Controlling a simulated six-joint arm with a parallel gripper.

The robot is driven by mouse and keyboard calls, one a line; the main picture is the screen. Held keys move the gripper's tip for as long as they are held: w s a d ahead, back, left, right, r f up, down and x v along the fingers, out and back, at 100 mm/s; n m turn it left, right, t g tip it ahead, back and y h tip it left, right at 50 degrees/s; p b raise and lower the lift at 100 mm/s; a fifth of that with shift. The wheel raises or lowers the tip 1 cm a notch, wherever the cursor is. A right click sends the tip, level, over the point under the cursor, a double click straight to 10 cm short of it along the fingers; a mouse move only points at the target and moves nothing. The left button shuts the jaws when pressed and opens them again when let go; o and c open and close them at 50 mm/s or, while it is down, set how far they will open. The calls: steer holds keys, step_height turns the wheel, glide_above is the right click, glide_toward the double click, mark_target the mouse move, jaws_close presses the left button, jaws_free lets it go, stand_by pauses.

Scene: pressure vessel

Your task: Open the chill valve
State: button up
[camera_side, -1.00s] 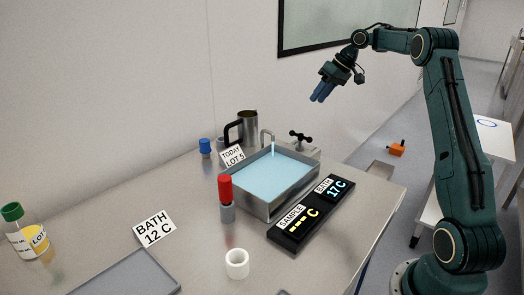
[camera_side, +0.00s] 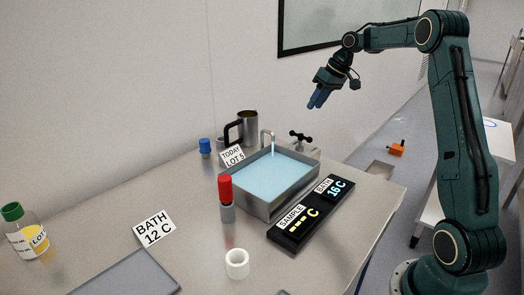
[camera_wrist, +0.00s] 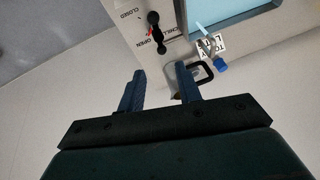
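The chill valve (camera_side: 300,137) is a black bar handle with knobbed ends at the back right corner of the steel bath. In the wrist view the valve handle (camera_wrist: 156,32) shows beside the printed words CLOSED and OPEN, one end lying near OPEN. My gripper (camera_side: 314,103) hangs in the air above the valve, clear of it. In the wrist view its two blue fingers (camera_wrist: 160,82) are apart with nothing between them. The bath (camera_side: 274,178) holds light blue liquid, and a stream runs into it from the tap (camera_side: 267,137).
A steel jug (camera_side: 247,127), a blue-capped vial (camera_side: 205,147) and a TODAY LOT 5 card (camera_side: 232,156) stand near the tap. A red-capped tube (camera_side: 226,197) stands before the bath. A BATH 12 C card (camera_side: 154,229) lies left. Air around my gripper is free.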

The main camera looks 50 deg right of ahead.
mark_target(300, 140)
steer(key=x, duration=1.1)
steer(key=shift+a+f, duration=0.1)
jaws_close()
